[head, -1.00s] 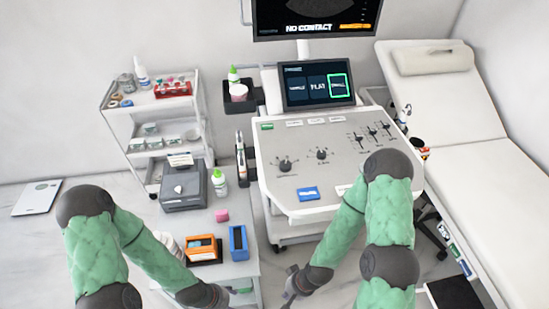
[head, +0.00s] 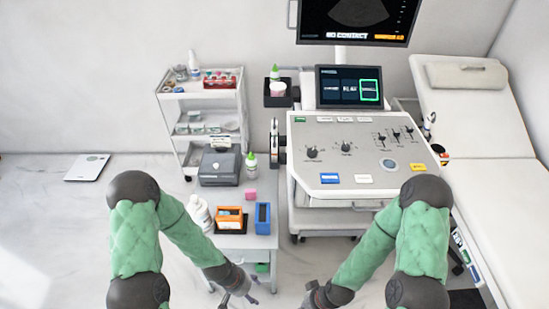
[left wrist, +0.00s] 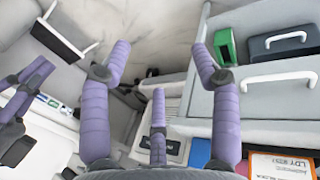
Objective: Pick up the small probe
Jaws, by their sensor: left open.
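I cannot tell for certain which item is the small probe. A slim upright probe (head: 274,132) sits in a holder at the left side of the ultrasound console (head: 330,150). Another white, dark-tipped probe (head: 429,121) stands at the console's right side. My left gripper (head: 246,290) is low in front of the small table, well away from both probes. In the left wrist view its purple fingers (left wrist: 160,58) are spread with nothing between them. My right gripper (head: 312,296) is low at the bottom of the head view, partly cut off. Its fingers also show at the left wrist view's left edge (left wrist: 22,95).
The small table holds an orange box (head: 229,217), a blue box (head: 263,217), a white bottle (head: 199,212) and a grey device (head: 219,166). A shelf cart (head: 205,115) stands behind it. An exam bed (head: 485,140) is at right.

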